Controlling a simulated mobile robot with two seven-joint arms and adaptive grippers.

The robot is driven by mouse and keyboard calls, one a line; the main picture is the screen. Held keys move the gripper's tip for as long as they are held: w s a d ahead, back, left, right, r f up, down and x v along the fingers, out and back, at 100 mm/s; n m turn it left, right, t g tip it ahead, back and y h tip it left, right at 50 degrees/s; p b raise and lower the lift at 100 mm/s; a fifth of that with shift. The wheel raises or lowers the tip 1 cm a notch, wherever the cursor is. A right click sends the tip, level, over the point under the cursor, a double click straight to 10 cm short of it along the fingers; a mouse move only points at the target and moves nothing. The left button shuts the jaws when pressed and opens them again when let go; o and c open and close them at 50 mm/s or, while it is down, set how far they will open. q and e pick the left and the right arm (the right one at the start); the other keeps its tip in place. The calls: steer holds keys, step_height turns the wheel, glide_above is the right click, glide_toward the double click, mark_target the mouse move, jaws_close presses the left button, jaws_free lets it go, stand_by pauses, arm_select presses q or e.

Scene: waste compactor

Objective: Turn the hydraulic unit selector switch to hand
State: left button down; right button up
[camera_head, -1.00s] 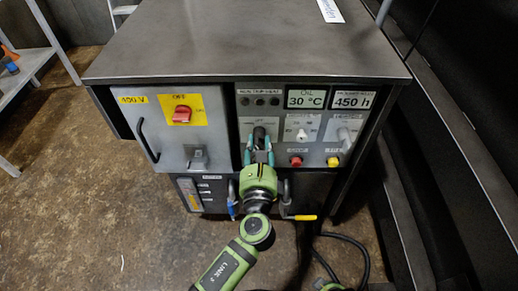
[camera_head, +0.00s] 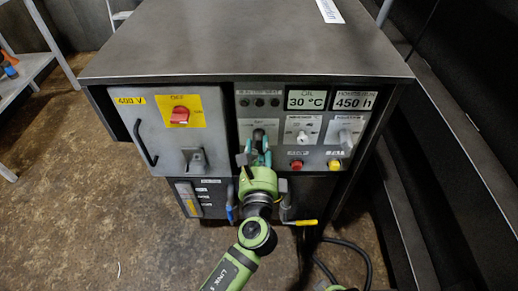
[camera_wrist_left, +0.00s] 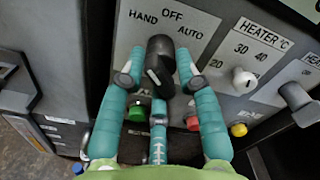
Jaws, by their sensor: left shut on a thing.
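The selector switch is a black knob (camera_wrist_left: 160,60) on the grey front panel, under printed HAND, OFF and AUTO labels in the left wrist view. HAND is at left, OFF in the middle, AUTO at right. My left gripper (camera_wrist_left: 160,82) is shut on the knob, with one teal finger on each side of it. In the head view the gripper (camera_head: 260,158) reaches the cabinet front from below and covers part of the switch (camera_head: 259,136). Which label the knob points to is hard to tell.
A white heater dial (camera_wrist_left: 243,79), a red button (camera_head: 296,165) and a yellow button (camera_head: 334,165) sit right of the switch. A green button (camera_wrist_left: 138,112) lies below it. A red main switch (camera_head: 180,115) is at left.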

arm_select(q)
steer(key=shift+a+f, duration=0.2)
steer(key=shift+a, duration=0.1)
steer(key=c, duration=1.1)
jaws_free()
steer(key=shift+d+r, duration=0.1)
steer(key=shift+s, duration=0.2)
steer(key=s, duration=1.1)
steer(key=shift+s, duration=0.3)
